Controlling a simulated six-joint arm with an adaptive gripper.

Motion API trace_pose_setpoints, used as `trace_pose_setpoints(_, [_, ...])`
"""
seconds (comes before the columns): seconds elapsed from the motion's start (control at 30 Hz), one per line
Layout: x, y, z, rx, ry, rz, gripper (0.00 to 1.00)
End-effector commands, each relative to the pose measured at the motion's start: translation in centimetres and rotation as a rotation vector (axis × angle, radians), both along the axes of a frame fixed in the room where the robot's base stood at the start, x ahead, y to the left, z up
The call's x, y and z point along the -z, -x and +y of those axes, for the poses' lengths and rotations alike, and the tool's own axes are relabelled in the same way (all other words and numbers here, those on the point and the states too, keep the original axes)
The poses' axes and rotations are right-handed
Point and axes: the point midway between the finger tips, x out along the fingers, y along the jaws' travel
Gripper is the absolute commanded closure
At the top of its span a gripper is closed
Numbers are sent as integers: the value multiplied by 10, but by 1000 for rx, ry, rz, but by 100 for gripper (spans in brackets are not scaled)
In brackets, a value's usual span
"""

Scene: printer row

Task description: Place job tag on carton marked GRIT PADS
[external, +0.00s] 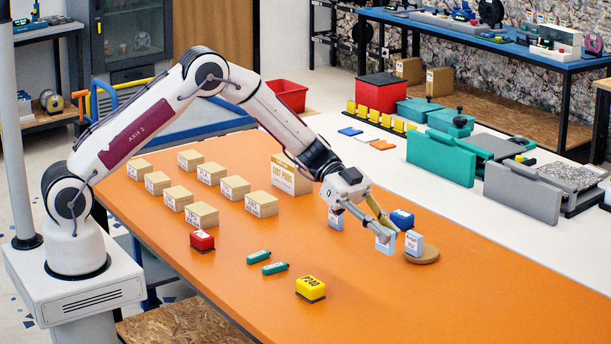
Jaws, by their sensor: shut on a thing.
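The larger tan carton (291,176) has a label that seems to read GRIT PADS. It stands on the orange table behind my forearm, which is close to its right side in the picture. My gripper (391,234) points down to the right and is shut on a small pale blue-white tag-like block (383,242), low over the table. I cannot tell whether the block touches the table. Another (335,218) stands to the left. Their print is too small to read.
Several small labelled cartons (261,204) stand in rows at left. A blue block (402,218) is behind my gripper. The right front of the table (480,305) is clear.

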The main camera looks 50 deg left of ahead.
Motion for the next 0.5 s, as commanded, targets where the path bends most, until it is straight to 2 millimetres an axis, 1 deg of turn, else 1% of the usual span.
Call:
trace_pose_setpoints(0.17, [0, -4, 5, -9, 0, -1, 100])
trace_pose_setpoints(0.27, [-2, -10, 15, -26, 0, -1, 100])
trace_pose_setpoints(0.37, [-5, -19, 31, -53, 0, -1, 100])
trace_pose_setpoints(0.47, [-11, -32, 53, -89, 0, -2, 100])
trace_pose_setpoints(0.5, [-14, -37, 63, -107, 0, -3, 100])
